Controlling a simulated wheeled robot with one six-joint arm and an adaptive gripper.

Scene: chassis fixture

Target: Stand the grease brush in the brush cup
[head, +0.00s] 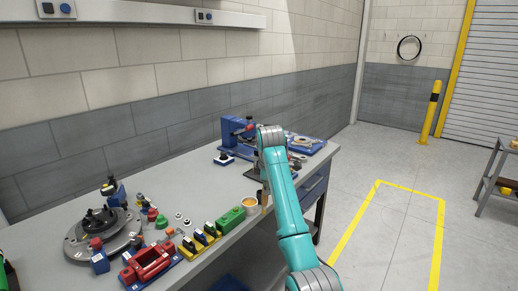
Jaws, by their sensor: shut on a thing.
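My gripper (263,181) shows only as a small dark part at the left edge of my teal arm, which hides most of it. It is shut on what looks like the grease brush, a narrow tan upright strip (264,199) just below it. A small pale cup with an orange inside (250,203) stands on the bench just left of the strip. I cannot tell whether this is the brush cup, or whether strip and cup touch. The brush's lower end is not clear.
The grey bench (200,190) runs along the wall. A green block (230,220), several small clamps and a red fixture (148,262) stand left of the cup. A round dark fixture (98,228) is farther left. A blue press (234,132) stands behind.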

